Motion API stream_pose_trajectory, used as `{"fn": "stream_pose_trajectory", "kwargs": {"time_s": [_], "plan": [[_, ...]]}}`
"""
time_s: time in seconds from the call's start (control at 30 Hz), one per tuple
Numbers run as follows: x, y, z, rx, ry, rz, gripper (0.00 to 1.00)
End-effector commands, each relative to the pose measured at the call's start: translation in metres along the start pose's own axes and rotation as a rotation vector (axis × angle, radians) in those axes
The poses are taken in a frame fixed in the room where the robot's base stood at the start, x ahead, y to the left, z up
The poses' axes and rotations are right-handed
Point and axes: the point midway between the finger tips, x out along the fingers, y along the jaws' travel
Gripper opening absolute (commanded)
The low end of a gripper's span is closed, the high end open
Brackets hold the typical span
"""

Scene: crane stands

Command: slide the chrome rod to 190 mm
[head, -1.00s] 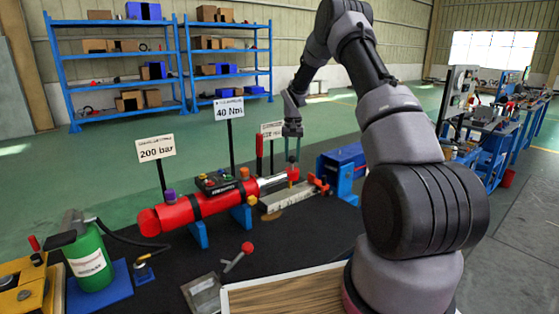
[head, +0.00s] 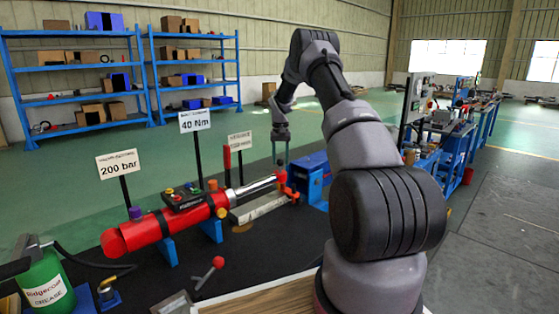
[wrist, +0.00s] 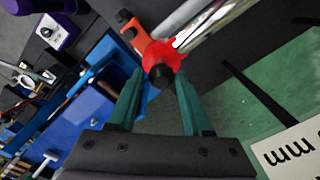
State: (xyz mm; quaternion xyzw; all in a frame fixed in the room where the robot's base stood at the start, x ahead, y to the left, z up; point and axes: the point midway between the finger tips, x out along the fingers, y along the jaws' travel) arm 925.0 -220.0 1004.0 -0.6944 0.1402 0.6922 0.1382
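The chrome rod (head: 258,186) sticks out of the right end of the red cylinder (head: 165,224). It also shows in the wrist view (wrist: 203,27), with its red end piece (wrist: 163,58). My gripper (head: 281,163) hangs over this end from above. In the wrist view its green fingertips (wrist: 160,73) lie close against both sides of the red end piece, so it looks shut on it. A pale scale bar (head: 262,207) lies below the rod. Its markings are too small to read.
Signs "200 bar" (head: 117,164) and "40 Nm" (head: 195,120) stand behind the cylinder. A blue block (head: 309,172) is right of the rod end. A red-knobbed lever (head: 217,263) and green bottle (head: 47,287) are in front. Blue shelves (head: 70,70) are at the back.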

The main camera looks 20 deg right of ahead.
Motion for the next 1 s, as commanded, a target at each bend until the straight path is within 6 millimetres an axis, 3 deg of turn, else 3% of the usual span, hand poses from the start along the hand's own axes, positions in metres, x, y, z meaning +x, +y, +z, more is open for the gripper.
{"fn": "stream_pose_trajectory", "kwargs": {"time_s": [0.43, 0.8, 1.0], "plan": [[-0.006, -0.002, 0.001, 0.000, -0.001, -0.002, 0.69], [-0.075, -0.001, 0.000, 0.001, 0.002, -0.002, 0.69], [-0.101, 0.000, 0.000, 0.000, 0.000, -0.001, 0.69]]}}
